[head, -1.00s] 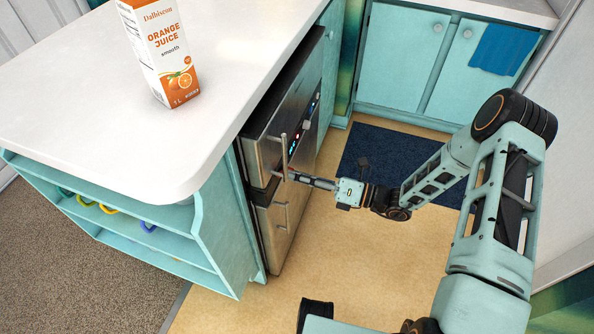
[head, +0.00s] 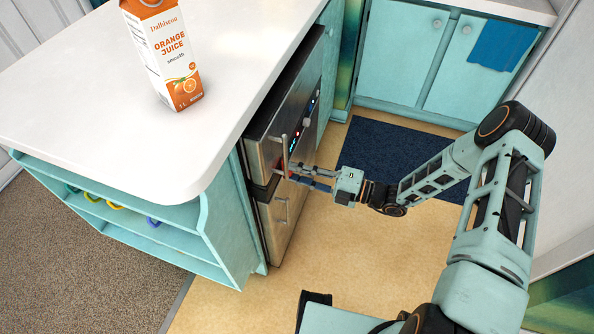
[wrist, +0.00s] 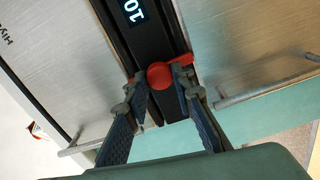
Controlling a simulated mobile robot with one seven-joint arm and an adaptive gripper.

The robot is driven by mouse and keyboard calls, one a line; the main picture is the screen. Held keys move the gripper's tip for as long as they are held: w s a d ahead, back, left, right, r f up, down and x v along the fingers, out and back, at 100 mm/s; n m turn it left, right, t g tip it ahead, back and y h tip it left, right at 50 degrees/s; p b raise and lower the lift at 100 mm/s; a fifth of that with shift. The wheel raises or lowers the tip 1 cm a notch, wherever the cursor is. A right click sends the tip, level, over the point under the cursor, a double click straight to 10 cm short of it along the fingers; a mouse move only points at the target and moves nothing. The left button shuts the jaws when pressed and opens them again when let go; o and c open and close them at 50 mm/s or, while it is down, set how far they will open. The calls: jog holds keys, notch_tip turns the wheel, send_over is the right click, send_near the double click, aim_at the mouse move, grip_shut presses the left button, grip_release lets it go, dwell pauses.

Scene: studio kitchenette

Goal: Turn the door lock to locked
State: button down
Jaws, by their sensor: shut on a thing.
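The door lock is a red piece (wrist: 160,75) with a round hub and a short lever (wrist: 182,60) pointing right in the wrist view. It sits on the dark strip of the steel appliance (head: 277,135). My gripper (wrist: 160,92) has one finger on each side of the red piece and is shut on it. The head view shows my gripper (head: 290,174) against the appliance front beside a vertical handle; the fingers partly hide the lock there.
Handle bars (head: 285,157) stick out close to my fingers. A white counter (head: 110,160) with an orange juice carton (head: 172,65) overhangs on the left. Teal cupboards (head: 400,60) stand at the back. Floor around a blue mat (head: 365,145) is clear.

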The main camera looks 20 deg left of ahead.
jog(key=shift+m, duration=0.5)
jog(key=c, duration=1.7)
grip_release()
jog(key=shift+o, duration=0.2)
jog(key=s+d, duration=0.1)
jog(key=d, duration=1.1)
